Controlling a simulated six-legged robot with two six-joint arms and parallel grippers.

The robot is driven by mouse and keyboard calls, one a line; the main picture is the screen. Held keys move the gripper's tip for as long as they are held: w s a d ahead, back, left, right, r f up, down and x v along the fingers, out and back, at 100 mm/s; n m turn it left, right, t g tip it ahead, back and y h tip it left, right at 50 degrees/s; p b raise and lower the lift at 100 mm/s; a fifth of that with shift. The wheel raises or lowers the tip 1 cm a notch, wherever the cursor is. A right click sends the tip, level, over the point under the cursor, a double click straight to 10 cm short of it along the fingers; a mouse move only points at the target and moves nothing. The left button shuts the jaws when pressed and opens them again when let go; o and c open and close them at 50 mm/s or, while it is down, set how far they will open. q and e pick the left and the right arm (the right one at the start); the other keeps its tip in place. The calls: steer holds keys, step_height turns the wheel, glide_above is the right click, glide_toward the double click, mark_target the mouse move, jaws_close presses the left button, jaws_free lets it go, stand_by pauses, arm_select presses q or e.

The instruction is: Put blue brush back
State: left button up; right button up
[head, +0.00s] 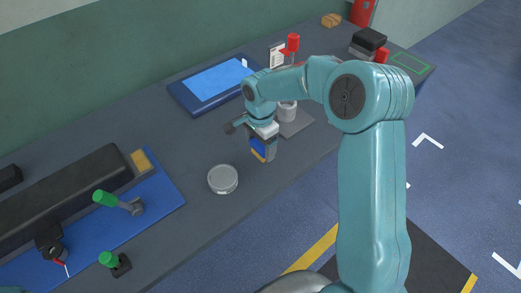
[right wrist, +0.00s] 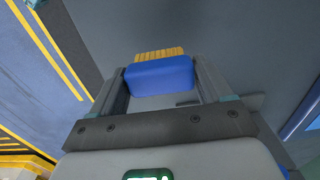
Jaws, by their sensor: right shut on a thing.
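The blue brush (right wrist: 160,77) has a blue block body and yellow bristles. In the right wrist view it sits between the two fingers of my right gripper (right wrist: 163,92), bristles pointing away from the palm. In the head view my right gripper (head: 262,155) is shut on the brush (head: 258,149) and hangs over the grey bench, behind and right of a round grey tin. The gripper partly hides the brush there. I cannot tell its exact height above the bench. My left gripper is not in view.
The round tin (head: 223,179) stands near the bench's front edge. A blue-topped tray (head: 180,97) lies at the back. A grey cup (head: 287,112) stands on a grey plate (head: 297,127) at right.

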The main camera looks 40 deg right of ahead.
mark_target(260, 152)
step_height(260, 152, down, 3)
steer(key=shift+s+r, duration=0.1)
steer(key=shift+r, duration=0.05)
steer(key=shift+w+f, duration=0.2)
steer(key=shift+f, duration=0.2)
steer(key=shift+s, duration=0.1)
